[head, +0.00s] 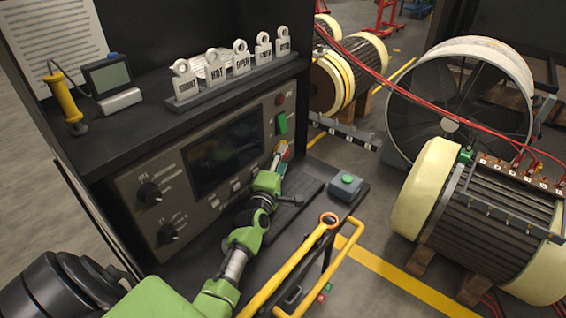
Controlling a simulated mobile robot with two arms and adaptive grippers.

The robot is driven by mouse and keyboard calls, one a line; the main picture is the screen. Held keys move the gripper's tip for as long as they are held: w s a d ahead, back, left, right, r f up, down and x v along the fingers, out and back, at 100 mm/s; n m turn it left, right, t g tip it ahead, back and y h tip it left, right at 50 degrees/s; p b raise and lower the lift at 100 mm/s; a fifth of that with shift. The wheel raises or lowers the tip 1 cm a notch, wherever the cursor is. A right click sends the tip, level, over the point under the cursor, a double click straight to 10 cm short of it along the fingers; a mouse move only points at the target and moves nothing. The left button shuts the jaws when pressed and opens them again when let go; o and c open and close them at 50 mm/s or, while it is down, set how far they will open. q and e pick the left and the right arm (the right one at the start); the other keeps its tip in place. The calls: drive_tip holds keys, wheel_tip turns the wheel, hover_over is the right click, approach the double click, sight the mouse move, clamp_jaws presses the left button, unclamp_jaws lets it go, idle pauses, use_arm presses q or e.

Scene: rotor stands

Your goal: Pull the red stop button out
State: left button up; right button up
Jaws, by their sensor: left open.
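The red stop button (285,149) is at the right end of the grey control panel (128,184), below a green switch. It is small here and partly hidden by my left gripper. My green left arm reaches in from the lower left. Its gripper (279,156) is open, with the fingertips at the button. I cannot tell whether the fingers are around the button or touch it. My right gripper is not in view.
A green switch (281,124) and a dark red lamp (280,100) sit above the button. A green-button box (346,184) stands on the ledge. Yellow handle bars (290,268) rise in front. A shelf above holds several tags (215,68). Large motors (480,215) stand right.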

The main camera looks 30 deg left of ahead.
use_arm(q)
drive_tip(key=shift+w+a, duration=0.25)
drive_tip(key=shift+w, duration=0.4)
clamp_jaws()
drive_tip(key=shift+s+d, duration=0.1)
drive_tip(key=shift+d, duration=0.5)
drive_tip(key=shift+f, duration=0.1)
unclamp_jaws()
drive_tip(key=shift+d, duration=0.15)
